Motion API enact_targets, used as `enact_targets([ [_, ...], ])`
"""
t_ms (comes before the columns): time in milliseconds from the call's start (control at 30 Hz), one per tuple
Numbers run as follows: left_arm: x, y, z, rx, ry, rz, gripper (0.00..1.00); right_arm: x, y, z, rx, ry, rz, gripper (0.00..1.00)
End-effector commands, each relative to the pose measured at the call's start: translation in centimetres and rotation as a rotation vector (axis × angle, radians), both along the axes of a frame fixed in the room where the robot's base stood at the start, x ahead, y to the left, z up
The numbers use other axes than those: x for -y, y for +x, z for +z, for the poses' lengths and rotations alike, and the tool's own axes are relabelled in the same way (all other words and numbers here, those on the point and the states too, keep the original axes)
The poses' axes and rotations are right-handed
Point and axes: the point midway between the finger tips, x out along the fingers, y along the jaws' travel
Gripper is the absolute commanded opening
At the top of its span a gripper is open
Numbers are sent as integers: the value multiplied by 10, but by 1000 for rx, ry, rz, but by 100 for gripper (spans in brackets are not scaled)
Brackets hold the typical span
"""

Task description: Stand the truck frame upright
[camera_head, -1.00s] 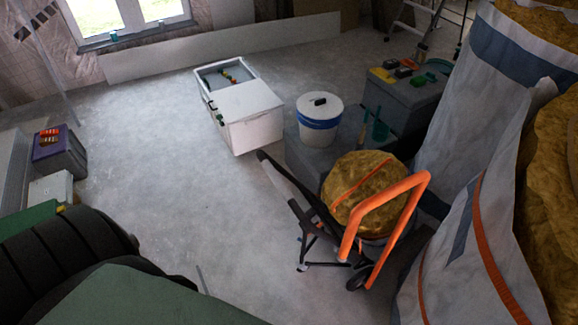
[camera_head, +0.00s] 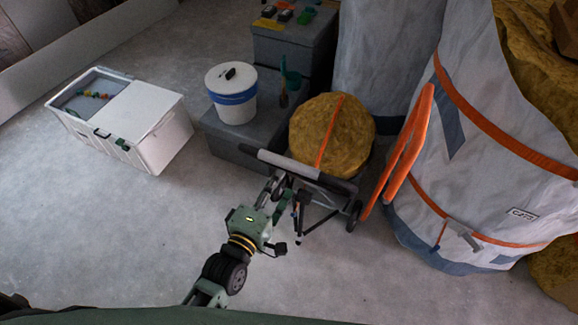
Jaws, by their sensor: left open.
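The hand truck stands right of centre, with a tilted orange frame (camera_head: 405,145), a black wheel (camera_head: 354,216) and dark struts low down. A grey and black bar (camera_head: 288,163) crosses in front of the yellow wool roll (camera_head: 330,135). My left gripper (camera_head: 283,188) is open, just below this bar and to the left of the wheel. The bar and gripper overlap in the picture; I cannot tell whether they touch. The gripper and my arm hide part of the truck's lower left side. My right gripper is not in view.
A grey case (camera_head: 225,138) bears a white bucket (camera_head: 233,103) with a blue band. A white cooler box (camera_head: 135,115) stands at left. A large white bag (camera_head: 465,190) with orange straps stands close on the right. The floor in front and at left is clear.

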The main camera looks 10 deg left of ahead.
Motion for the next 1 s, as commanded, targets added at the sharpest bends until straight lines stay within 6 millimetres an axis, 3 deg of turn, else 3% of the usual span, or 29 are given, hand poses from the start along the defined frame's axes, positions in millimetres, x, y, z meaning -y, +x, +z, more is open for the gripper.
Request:
enact_targets([
  [133,5,16,6,9,-18,1,41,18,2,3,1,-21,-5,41],
  [500,22,67,1,6,-14,1,41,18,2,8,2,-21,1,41],
  [867,24,73,-1,5,-12,1,41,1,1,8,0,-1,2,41],
  [1000,24,73,-1,5,-12,1,30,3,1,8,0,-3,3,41],
])
